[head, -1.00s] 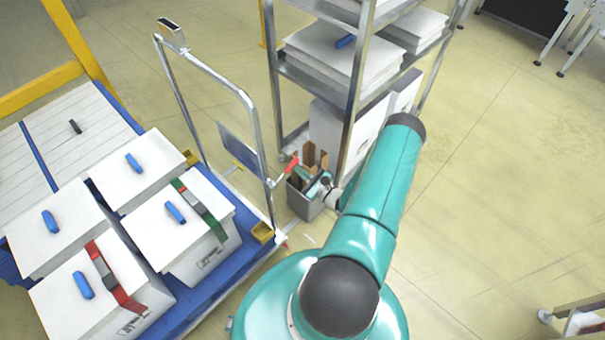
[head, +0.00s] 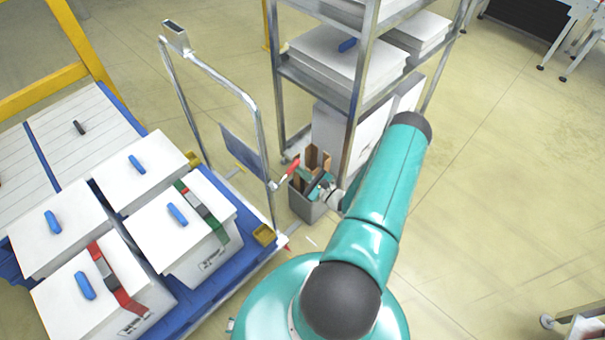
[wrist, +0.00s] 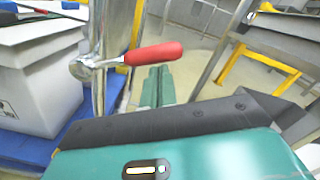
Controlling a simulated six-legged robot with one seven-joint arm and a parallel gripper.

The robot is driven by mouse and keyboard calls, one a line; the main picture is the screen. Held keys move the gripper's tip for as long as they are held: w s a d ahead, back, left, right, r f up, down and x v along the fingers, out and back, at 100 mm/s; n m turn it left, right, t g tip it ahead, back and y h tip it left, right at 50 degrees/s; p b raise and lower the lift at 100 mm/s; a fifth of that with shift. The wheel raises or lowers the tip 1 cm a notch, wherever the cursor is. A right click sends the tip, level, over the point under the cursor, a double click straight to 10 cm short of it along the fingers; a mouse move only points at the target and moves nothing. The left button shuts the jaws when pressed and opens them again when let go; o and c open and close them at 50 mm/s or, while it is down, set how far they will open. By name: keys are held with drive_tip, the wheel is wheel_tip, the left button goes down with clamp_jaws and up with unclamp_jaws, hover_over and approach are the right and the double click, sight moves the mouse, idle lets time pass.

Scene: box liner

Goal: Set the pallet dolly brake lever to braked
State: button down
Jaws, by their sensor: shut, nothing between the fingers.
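The brake lever (wrist: 153,53) has a red grip and a metal pivot on the upright post of the dolly handle. In the wrist view it sticks out to the right from the post, close to level and tilted slightly up. In the head view its red grip (head: 292,170) shows at the right side of the handle frame. My gripper (wrist: 158,88) is shut and empty, with its teal fingers just below and beyond the red grip in the wrist view. I cannot tell whether they touch it. The blue dolly (head: 232,273) carries several white boxes.
A metal shelf rack (head: 354,120) with white boxes stands right behind the lever.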

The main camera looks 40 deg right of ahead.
drive_tip(key=r+n, duration=0.1)
drive_tip(key=a+r+n, duration=0.1)
drive_tip(key=n, duration=0.1)
drive_tip(key=shift+r+n, duration=0.3)
drive_tip(key=shift+r, duration=0.1)
drive_tip(key=a+r+n, duration=0.4)
drive_tip(key=a+n, duration=0.2)
drive_tip(key=n, duration=0.2)
drive_tip(key=shift+a+r, duration=0.25)
drive_tip(key=shift+a, duration=0.05)
approach(295, 166)
drive_tip(key=s+a+r, duration=0.2)
drive_tip(key=s+r, duration=0.1)
drive_tip(key=r, duration=0.2)
drive_tip(key=shift+s, duration=0.15)
